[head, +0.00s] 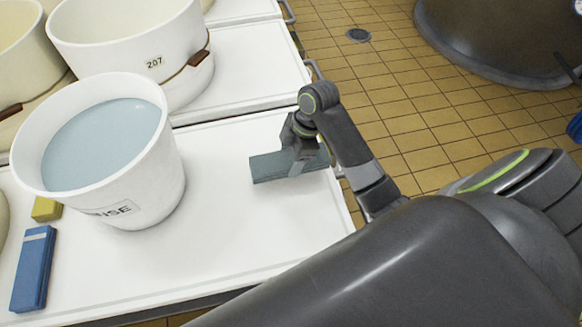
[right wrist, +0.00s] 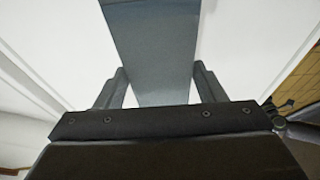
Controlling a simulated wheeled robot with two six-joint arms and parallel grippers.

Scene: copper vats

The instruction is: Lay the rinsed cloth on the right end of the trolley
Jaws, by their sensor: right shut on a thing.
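The cloth (head: 270,167) is a folded blue-grey strip at the right end of the white trolley top (head: 225,235). My right gripper (head: 303,160) is shut on the cloth from above. In the right wrist view the cloth (right wrist: 153,50) runs between the two fingers (right wrist: 153,88), with white surface on both sides. The cloth appears at or very close to the trolley top; I cannot tell whether it touches. My left gripper is not in view.
A white bucket (head: 170,185) marked RINSE, holding bluish water, stands on the trolley's left part. A blue block (head: 33,270) and a yellow sponge-like block (head: 46,209) lie beside it. White tub 207 (head: 125,60) stands behind. A copper vat (head: 490,45) stands beyond the tiled floor.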

